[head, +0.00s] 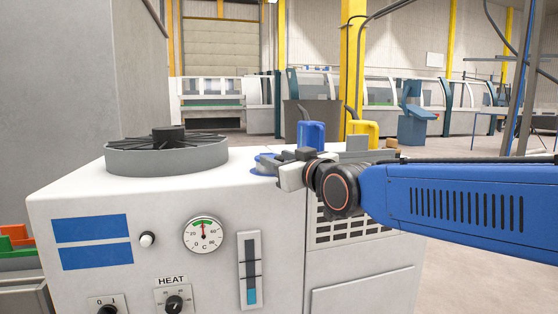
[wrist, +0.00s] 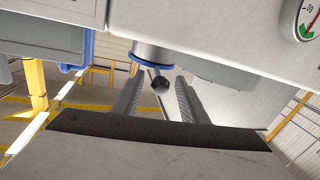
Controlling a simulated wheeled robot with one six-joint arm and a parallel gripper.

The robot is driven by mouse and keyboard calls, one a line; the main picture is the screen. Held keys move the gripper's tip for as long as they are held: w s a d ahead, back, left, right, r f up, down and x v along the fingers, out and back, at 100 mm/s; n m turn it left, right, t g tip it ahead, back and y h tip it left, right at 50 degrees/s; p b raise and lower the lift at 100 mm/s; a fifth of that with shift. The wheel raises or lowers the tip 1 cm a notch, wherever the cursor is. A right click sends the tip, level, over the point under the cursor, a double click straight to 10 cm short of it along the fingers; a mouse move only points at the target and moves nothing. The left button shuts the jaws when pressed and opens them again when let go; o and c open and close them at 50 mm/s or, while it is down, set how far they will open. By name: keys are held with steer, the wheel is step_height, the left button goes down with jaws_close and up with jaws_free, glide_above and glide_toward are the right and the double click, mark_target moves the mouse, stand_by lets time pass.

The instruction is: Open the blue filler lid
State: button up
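The blue filler lid (head: 263,169) sits on top of the white cabinet, right of the fan, and is partly hidden by my gripper (head: 272,165). In the wrist view, a blue ring (wrist: 140,61) rims a grey cylinder, and a short rod with a dark knob (wrist: 160,85) sticks out from it. My gripper also shows in the wrist view (wrist: 156,86), with its two fingers apart and the knob seen between them. Gaps show on both sides of the knob, so the fingers do not appear to touch it.
The fan (head: 167,155) stands left of the lid on the cabinet (head: 80,197). A blue container (head: 311,134) and a yellow container (head: 364,131) stand behind my gripper. A gauge (head: 203,235) and level indicator (head: 249,268) are on the cabinet front. Open floor lies to the right.

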jaws_close()
steer(key=shift+r, duration=0.15)
